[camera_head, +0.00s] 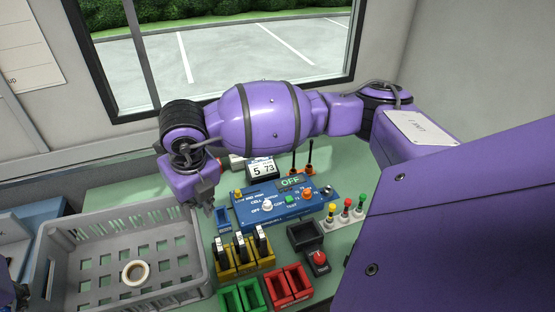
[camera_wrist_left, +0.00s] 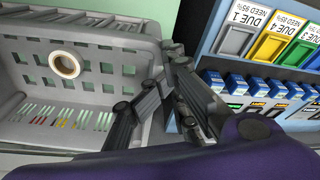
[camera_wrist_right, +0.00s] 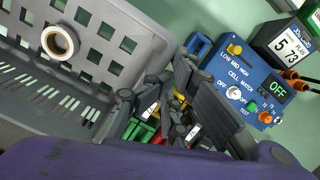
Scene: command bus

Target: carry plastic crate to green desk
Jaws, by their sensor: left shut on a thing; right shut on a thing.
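The grey plastic crate (camera_head: 112,222), with square holes in its floor and a cream ring of tape (camera_head: 136,272) inside, is at the lower left in the head view. The green desk (camera_head: 345,238) spreads right of it and shows through its holes. I cannot tell whether the crate touches the desk. My right gripper (camera_head: 208,203) is shut on the crate's right wall; its dark fingers also show in the right wrist view (camera_wrist_right: 168,85).
A blue control box (camera_head: 275,205) with an OFF display stands right of the crate. Yellow (camera_head: 245,262), green (camera_head: 242,296) and red (camera_head: 288,286) holders sit close by the crate's right side. A blue-edged rack (camera_wrist_left: 262,72) with bins stands beside my left gripper.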

